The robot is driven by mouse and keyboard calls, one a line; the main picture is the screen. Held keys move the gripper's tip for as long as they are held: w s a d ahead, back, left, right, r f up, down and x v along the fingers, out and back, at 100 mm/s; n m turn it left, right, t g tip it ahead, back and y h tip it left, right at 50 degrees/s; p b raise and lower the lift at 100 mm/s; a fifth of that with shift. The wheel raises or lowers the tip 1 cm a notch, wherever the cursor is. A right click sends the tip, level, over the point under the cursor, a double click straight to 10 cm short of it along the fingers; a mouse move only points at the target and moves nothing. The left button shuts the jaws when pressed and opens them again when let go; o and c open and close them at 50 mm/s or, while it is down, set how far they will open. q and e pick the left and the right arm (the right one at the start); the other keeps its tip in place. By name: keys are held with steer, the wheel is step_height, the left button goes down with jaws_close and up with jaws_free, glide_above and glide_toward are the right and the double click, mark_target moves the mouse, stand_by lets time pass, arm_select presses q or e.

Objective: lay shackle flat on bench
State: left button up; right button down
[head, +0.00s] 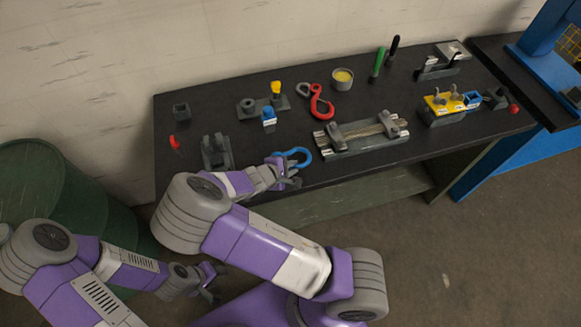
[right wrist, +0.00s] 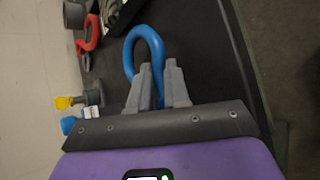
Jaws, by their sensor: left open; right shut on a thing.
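The blue shackle (head: 299,151) is a bow-shaped loop at the front edge of the black bench (head: 260,150). My right gripper (head: 287,174) is shut on it. In the right wrist view the shackle (right wrist: 131,52) sticks out beyond the fingertips (right wrist: 158,84), its curved end away from the gripper and one side between the fingers. I cannot tell whether the shackle touches the bench top or hangs just above it. My left gripper (head: 214,284) is open and empty, low in front of the bench.
A grey bracket (head: 216,151) and a blue-topped part (head: 268,118) stand to the left. A green barrel (head: 60,190) is beside the bench.

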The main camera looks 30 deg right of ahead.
steer(key=shift+f, duration=0.15)
steer(key=c, duration=1.4)
jaws_free()
steer(key=shift+s, duration=0.1)
steer(key=shift+a+f, duration=0.1)
